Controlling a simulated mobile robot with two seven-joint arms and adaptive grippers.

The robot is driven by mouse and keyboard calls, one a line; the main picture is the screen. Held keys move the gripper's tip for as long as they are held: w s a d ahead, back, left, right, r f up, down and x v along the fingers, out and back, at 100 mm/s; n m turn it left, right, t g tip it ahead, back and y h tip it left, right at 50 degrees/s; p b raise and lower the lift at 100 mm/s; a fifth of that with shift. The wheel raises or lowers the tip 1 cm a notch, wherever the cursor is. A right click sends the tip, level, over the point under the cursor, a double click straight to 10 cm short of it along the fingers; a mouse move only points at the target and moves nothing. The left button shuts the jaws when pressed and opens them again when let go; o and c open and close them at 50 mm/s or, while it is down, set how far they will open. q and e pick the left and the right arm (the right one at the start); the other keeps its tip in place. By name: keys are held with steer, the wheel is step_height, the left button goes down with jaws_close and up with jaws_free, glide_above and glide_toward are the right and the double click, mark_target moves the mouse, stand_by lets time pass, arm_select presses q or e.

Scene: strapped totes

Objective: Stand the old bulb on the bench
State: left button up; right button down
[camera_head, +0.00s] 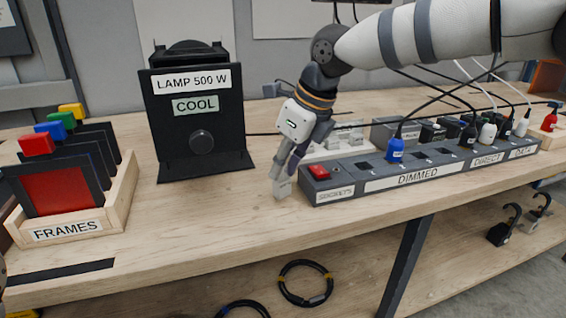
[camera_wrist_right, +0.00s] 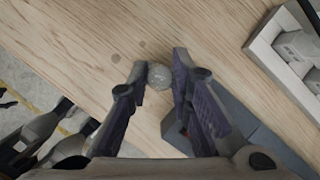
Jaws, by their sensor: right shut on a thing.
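My right gripper (camera_head: 282,180) reaches down over the bench (camera_head: 225,213) between the lamp and the socket strip. It is shut on the old bulb (camera_head: 282,188), a small pale piece that shows low between the fingers. In the right wrist view the bulb (camera_wrist_right: 160,76) is a round grey end between the fingertips of the right gripper (camera_wrist_right: 161,80). The bulb is at or very close to the bench top; I cannot tell whether it touches. The fingers hide much of it. My left gripper is not in view.
A black lamp (camera_head: 200,120) labelled "LAMP 500 W" and "COOL" stands left of the gripper. The socket strip (camera_head: 415,178) with plugs and a red switch is close on the right. A wooden frames box (camera_head: 85,225) stands at far left. Bench front is clear.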

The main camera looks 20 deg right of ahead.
steer(key=shift+s+f, duration=0.1)
steer(key=c, duration=1.4)
jaws_free()
steer(key=shift+c, duration=0.2)
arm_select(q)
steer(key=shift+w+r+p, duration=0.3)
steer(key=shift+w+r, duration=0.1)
arm_select(e)
steer(key=v, duration=1.2)
